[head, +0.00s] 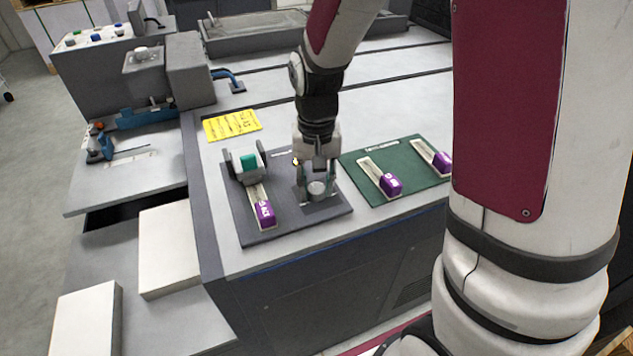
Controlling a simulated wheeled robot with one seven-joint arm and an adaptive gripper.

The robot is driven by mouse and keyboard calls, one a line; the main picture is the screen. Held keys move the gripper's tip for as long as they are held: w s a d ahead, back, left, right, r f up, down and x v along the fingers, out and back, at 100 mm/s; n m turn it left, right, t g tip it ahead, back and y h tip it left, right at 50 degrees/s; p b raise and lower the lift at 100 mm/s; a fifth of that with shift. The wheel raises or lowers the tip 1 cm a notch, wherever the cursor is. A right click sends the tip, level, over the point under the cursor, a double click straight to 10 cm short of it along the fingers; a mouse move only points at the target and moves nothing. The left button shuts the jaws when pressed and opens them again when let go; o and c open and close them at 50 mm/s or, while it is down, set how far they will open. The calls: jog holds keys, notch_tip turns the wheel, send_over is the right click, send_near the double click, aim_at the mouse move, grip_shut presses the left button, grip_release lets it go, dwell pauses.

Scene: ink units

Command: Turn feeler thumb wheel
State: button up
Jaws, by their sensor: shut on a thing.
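The thumb wheel (317,188) is a small light-grey round knob on a dark grey mat (287,232) on the machine's top. My gripper (317,186) points down over it from above, with one finger on each side. It is shut on the wheel. The exact finger contact is small in the view, and how far the wheel is turned cannot be told.
A green mat (398,205) with two purple-handled levers lies to the right. A yellow note (232,125) lies behind. White stacks (168,248) stand at the left.

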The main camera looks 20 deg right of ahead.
aim_at(316, 188)
jog(key=m+p, duration=0.2)
jog(key=m, duration=0.2)
jog(key=o, duration=1.1)
jog(key=shift+o, duration=0.2)
jog(key=shift+r, duration=0.1)
notch_tip(316, 188, up, 12)
dwell(0.7)
